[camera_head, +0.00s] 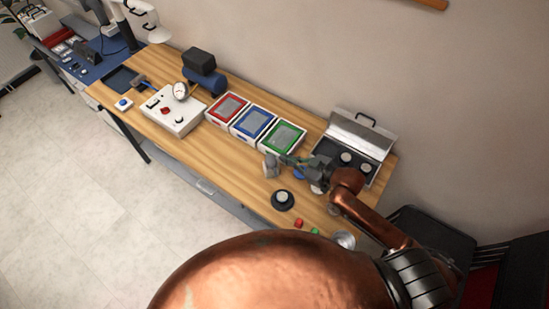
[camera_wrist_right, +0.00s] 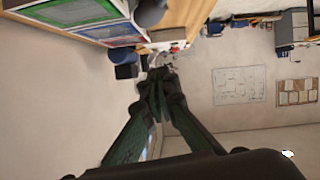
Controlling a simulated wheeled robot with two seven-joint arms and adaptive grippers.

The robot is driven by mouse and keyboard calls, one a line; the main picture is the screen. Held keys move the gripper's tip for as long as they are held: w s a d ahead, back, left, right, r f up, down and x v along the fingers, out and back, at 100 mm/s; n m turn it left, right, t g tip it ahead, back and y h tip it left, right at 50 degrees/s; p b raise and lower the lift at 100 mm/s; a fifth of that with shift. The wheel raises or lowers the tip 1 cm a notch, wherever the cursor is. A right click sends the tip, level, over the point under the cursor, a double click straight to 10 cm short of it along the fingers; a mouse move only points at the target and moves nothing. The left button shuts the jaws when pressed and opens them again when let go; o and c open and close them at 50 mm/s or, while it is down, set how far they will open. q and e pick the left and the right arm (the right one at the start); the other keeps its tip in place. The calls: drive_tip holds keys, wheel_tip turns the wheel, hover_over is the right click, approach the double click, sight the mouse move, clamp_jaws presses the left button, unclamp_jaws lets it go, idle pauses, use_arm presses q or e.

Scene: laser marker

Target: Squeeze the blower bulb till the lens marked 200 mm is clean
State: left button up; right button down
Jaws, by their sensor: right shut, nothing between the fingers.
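My right gripper (camera_head: 287,160) reaches in from the right, low over the table near the green tray. Its dark fingers are closed together and empty, as the wrist view shows (camera_wrist_right: 159,82). A grey, rounded upright object (camera_head: 270,166), possibly the blower bulb, stands just left of the fingertips; a grey shape in the wrist view (camera_wrist_right: 150,12) may be the same thing. A round black holder (camera_head: 283,201) with a pale lens-like disc (camera_head: 282,196) sits nearer the front edge. Other pale discs lie in the open case (camera_head: 362,134). No 200 mm marking is legible. My left gripper is out of view.
Red (camera_head: 227,108), blue (camera_head: 253,123) and green (camera_head: 282,137) trays line the back. A control box (camera_head: 173,110) and blue compressor (camera_head: 205,82) stand further left. Red (camera_head: 299,223) and green (camera_head: 315,231) buttons sit near the front. Bare wood lies left of the holder.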

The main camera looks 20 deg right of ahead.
drive_tip(key=p, duration=0.1)
hover_over(272, 160)
drive_tip(key=shift+s+a+f, duration=0.1)
drive_tip(key=shift+s+f, duration=0.1)
drive_tip(key=shift+f, duration=0.45)
drive_tip(key=shift+s+a+f, duration=0.1)
drive_tip(key=shift+s+f, duration=0.05)
drive_tip(key=shift+f, duration=0.45)
drive_tip(key=f, duration=0.2)
drive_tip(key=shift+d+f, duration=0.35)
drive_tip(key=shift+d, duration=0.05)
drive_tip(key=shift+s+d+f, duration=0.15)
drive_tip(key=shift+d+f, duration=0.05)
drive_tip(key=shift+f, duration=0.45)
drive_tip(key=shift+f, duration=0.15)
drive_tip(key=shift+f, duration=0.85)
